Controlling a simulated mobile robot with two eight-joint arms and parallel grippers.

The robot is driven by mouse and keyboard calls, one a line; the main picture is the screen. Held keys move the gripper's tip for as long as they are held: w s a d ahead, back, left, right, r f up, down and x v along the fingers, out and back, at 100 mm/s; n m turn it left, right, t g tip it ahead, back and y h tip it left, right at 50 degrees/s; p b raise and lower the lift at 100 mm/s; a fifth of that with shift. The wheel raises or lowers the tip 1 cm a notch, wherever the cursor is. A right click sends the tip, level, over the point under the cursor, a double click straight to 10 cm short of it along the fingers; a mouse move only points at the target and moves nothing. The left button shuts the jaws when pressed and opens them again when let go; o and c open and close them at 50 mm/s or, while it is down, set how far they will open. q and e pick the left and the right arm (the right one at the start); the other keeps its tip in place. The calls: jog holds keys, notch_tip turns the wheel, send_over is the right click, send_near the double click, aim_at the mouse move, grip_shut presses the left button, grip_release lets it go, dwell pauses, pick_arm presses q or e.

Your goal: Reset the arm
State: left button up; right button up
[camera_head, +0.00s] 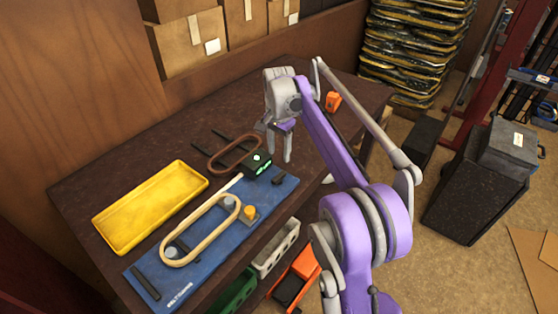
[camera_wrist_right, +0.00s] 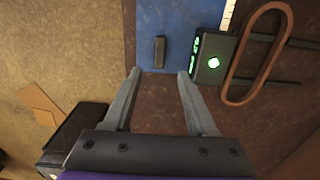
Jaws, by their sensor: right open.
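My right arm, purple and grey, reaches over the dark workbench (camera_head: 85,205) from the lower right. Its gripper (camera_head: 279,152) points down near the right end of the blue mat (camera_head: 215,240), apart from everything in view. In the wrist view the right gripper (camera_wrist_right: 159,72) has its fingers wide apart with nothing between them. A small dark block (camera_wrist_right: 160,51) lies on the mat just beyond the fingertips. A black box with green lights (camera_wrist_right: 212,58) is close beside the right-hand fingertip in that view. My left gripper is not in view.
On the bench lie a yellow tray (camera_head: 125,240), a tan loop (camera_head: 165,252), a brown loop (camera_head: 216,164) and an orange item (camera_head: 333,101). Cardboard boxes (camera_head: 190,45) stand behind. A dark cabinet with a grey case (camera_head: 508,148) stands right; floor between is open.

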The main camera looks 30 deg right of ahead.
jog(key=shift+r, duration=0.6)
